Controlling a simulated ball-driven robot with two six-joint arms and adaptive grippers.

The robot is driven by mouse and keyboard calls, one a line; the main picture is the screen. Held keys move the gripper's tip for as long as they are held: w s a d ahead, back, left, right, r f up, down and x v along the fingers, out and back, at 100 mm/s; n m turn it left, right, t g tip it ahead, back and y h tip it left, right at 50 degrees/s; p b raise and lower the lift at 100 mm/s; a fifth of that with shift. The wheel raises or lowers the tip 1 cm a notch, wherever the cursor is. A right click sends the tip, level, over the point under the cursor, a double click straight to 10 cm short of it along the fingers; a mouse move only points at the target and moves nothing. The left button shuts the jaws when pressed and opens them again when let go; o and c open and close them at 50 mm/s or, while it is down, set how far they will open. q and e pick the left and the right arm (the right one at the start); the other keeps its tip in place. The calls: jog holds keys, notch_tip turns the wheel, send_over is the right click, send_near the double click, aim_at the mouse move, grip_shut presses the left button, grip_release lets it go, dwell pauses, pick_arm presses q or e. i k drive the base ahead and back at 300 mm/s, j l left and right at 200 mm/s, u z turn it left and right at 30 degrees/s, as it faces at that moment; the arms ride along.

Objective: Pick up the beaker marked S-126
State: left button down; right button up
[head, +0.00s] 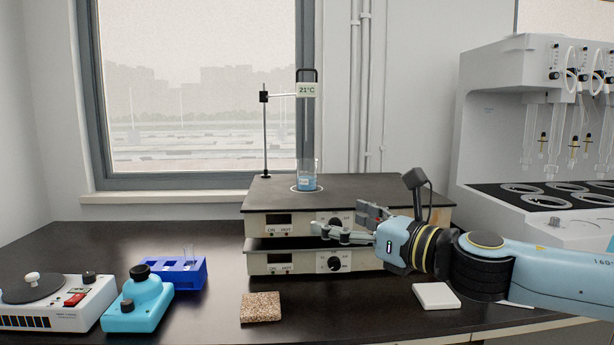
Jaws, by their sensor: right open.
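A glass beaker (307,178) with blue liquid and a small white label stands upright on the dark top plate of the stacked hot plates (347,193). The label is too small to read. A thermometer with a 21°C display (307,90) hangs from a stand, its probe reaching down into the beaker. My right gripper (343,222) comes in from the right, in front of the hot plates and lower than the beaker, to its right. It is open and empty, apart from the beaker. My left gripper does not show.
A blue tube rack (180,272), a turquoise device (138,300) and a white stirrer (58,302) stand at the left. A cork-like pad (261,307) and a white pad (436,296) lie in front. A large distiller (540,130) stands at the right.

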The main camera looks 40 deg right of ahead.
aim_at(306, 168)
jog(key=i+l, duration=1.05)
jog(key=l, duration=0.2)
